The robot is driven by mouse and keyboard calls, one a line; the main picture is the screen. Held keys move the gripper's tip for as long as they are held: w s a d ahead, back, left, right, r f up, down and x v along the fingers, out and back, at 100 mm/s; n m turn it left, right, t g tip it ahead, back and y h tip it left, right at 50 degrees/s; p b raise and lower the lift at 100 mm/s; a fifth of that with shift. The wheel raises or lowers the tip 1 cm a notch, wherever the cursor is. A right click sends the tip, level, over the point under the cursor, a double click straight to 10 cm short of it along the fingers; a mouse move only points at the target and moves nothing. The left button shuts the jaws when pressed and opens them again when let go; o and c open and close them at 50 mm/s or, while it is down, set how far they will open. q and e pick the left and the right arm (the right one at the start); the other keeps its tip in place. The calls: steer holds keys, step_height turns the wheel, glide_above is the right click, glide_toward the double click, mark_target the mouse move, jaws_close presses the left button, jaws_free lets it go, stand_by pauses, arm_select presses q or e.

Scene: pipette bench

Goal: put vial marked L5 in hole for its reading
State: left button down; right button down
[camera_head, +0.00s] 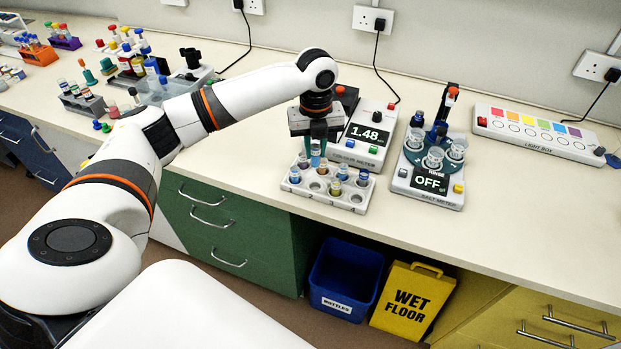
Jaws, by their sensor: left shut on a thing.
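My left gripper (316,138) is above the white vial rack (349,203) and points down. It is shut on a small vial with blue in it (315,152), whose lower part shows below the fingers. I cannot read any mark on it. The rack holds several vials with blue, yellowish or dark contents, and some of its holes are empty. I cannot tell whether the held vial's bottom is in a hole or just above one. A meter (362,150) behind the rack displays 1.48. My right gripper is not in view.
A salt meter (430,184) reading OFF, with clear cups on it, stands to the right of the rack. A light box (540,134) with coloured squares lies farther right. Racks and bottles crowd the left of the bench. The front right of the bench is clear.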

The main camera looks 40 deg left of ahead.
mark_target(315, 161)
arm_select(q)
step_height(315, 161, down, 4)
steer(key=shift+f+p, duration=0.2)
steer(key=shift+p, duration=0.25)
step_height(315, 161, down, 4)
steer(key=shift+r+p, duration=0.1)
steer(key=shift+p, duration=0.3)
steer(key=shift+f, duration=0.3)
steer(key=shift+f, duration=0.25)
steer(key=c, duration=1.3)
jaws_free()
steer(key=shift+o, duration=0.2)
